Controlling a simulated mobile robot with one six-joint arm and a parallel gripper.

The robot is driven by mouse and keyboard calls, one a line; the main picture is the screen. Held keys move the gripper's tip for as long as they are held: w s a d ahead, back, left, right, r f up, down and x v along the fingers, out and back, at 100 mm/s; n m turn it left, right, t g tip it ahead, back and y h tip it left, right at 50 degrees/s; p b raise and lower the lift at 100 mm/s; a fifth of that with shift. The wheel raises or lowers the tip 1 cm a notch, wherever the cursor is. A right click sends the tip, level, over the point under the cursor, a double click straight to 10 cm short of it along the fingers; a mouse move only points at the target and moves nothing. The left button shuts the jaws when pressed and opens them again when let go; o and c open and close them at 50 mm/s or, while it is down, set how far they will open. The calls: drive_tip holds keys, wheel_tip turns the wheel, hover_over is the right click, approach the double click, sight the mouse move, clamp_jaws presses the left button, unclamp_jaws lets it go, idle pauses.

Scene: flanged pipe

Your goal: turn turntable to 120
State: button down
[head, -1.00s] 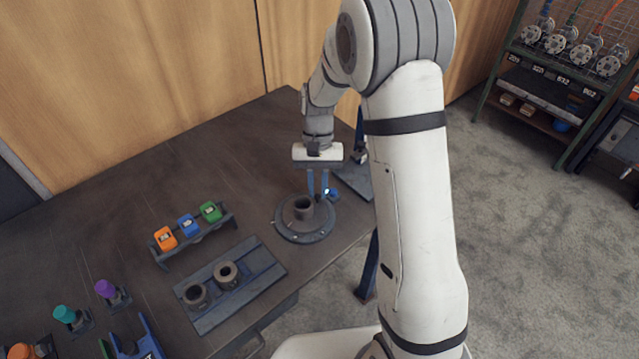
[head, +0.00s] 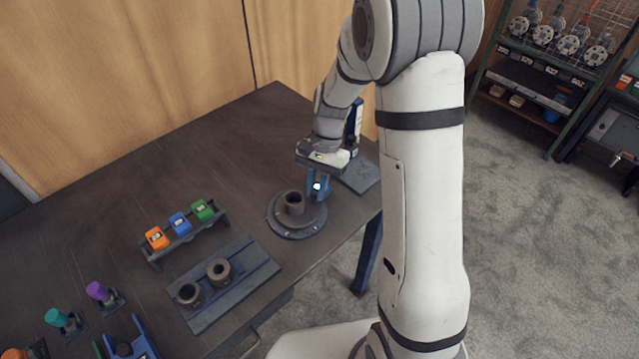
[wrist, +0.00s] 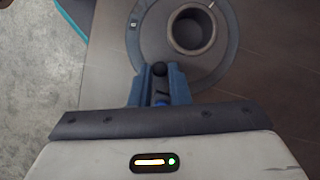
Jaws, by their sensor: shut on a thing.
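The turntable (head: 283,227) is a dark round disc near the right edge of the table, with a dark hollow pipe piece (head: 294,203) standing at its middle. My gripper (head: 318,190) is at the disc's far right rim, its blue fingers low beside it. In the wrist view my gripper (wrist: 160,88) is shut on the turntable's small knob, mostly hidden between the fingers; a dark round top (wrist: 159,69) shows there. The turntable (wrist: 146,42) and the pipe piece (wrist: 190,30) lie just beyond the fingertips. I cannot read any angle on the disc.
A blue-grey fixture (head: 222,283) with two flanged pipe parts stands front left of the turntable. Behind it is a rack (head: 180,239) with orange, blue and green blocks. A flat dark plate (head: 361,177) with a blue post lies just right of my gripper. Table behind the turntable is clear.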

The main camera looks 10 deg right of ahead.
drive_tip(key=shift+s+m, duration=0.3)
drive_tip(key=shift+m, duration=0.3)
idle(0.3)
drive_tip(key=c, duration=1.4)
unclamp_jaws()
drive_tip(key=shift+o, duration=0.2)
drive_tip(key=shift+r, duration=0.1)
drive_tip(key=v, duration=0.7)
drive_tip(key=shift+d+r, duration=0.25)
drive_tip(key=shift+d, duration=0.05)
